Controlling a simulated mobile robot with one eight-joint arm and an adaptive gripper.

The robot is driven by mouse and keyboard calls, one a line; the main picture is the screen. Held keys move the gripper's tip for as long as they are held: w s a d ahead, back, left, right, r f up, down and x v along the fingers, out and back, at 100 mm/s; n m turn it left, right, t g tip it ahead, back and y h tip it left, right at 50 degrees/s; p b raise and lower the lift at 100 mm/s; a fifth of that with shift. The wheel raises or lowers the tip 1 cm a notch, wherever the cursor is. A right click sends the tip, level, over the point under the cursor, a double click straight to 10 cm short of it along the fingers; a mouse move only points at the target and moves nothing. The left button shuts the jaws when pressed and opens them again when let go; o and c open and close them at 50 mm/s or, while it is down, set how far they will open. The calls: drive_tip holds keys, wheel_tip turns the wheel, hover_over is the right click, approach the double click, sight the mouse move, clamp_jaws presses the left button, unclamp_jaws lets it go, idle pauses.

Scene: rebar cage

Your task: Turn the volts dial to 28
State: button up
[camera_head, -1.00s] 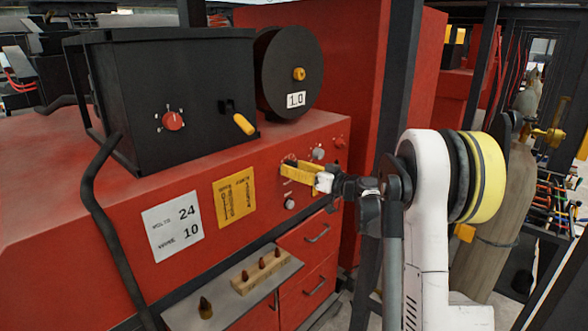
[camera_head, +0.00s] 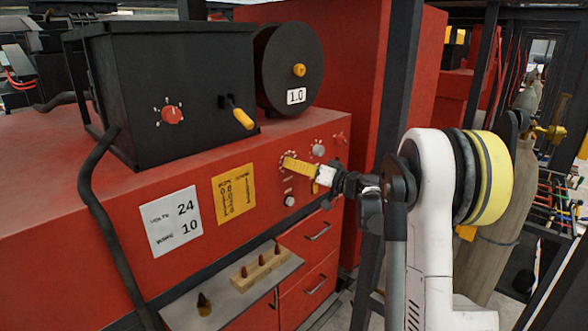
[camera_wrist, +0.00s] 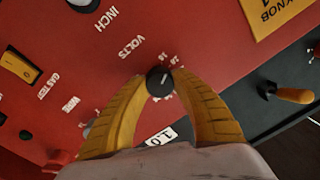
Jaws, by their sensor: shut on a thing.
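The volts dial is a round dark knob (camera_wrist: 159,83) on the red panel, upside down in the wrist view beside the printed word VOLTS, with small numbers around it. My gripper (camera_wrist: 158,88) is shut on this knob, one yellow finger on each side. In the head view my gripper (camera_head: 288,162) reaches the panel from the right, and its fingers hide most of the dial. The pointer and the exact setting cannot be read. A white card (camera_head: 172,223) on the panel's front reads volts 24 and, below, 10.
A yellow card (camera_head: 234,193) is beside the white one. Another knob (camera_head: 319,150) sits close to the right of my fingers. A black box (camera_head: 180,95) and a wire spool (camera_head: 290,70) stand on top. A shelf (camera_head: 240,287) with small tips juts out below.

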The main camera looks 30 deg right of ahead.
drive_tip(key=shift+r+m+h+b, duration=0.1)
drive_tip(key=shift+m+h+b, duration=0.55)
drive_tip(key=shift+m, duration=4.9)
drive_tip(key=shift+f+m+b, duration=0.1)
drive_tip(key=shift+m+b, duration=1.15)
drive_tip(key=shift+m, duration=4.35)
drive_tip(key=shift+r+m+h+b, duration=0.1)
drive_tip(key=shift+m+h+b, duration=0.55)
drive_tip(key=shift+m, duration=4.9)
drive_tip(key=shift+m+y, duration=0.3)
clamp_jaws()
drive_tip(key=o, duration=1.2)
unclamp_jaws()
drive_tip(key=shift+a, duration=0.1)
drive_tip(key=shift+b, duration=0.3)
